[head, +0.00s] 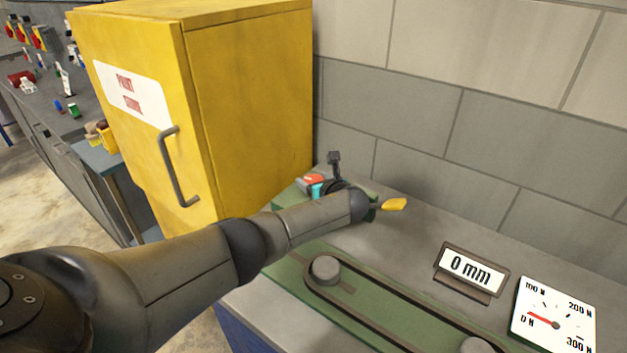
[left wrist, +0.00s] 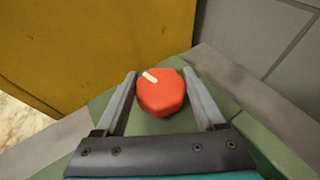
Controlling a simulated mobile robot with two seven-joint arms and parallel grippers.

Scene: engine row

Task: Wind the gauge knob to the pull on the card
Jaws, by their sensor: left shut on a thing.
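The red knob (left wrist: 161,95) sits between the two fingers of my left gripper (left wrist: 160,79) in the left wrist view. The fingers are shut on its sides, and its white mark points to the upper left. In the head view the knob (head: 314,178) shows as a small red patch at the far end of the green plate, partly hidden by my left gripper (head: 317,184). The white dial (head: 572,312) at the lower right runs from 0 N to 300 N, and its red needle points near 0 N. A display (head: 470,268) reads 0 mm. I see no card naming a pull.
A belt loop (head: 400,310) runs around pulleys (head: 325,269) on a green plate. A yellow-tipped piece (head: 394,204) sticks out beyond my left wrist. A tall yellow cabinet (head: 255,110) stands close behind the knob, left of a grey block wall (head: 400,100).

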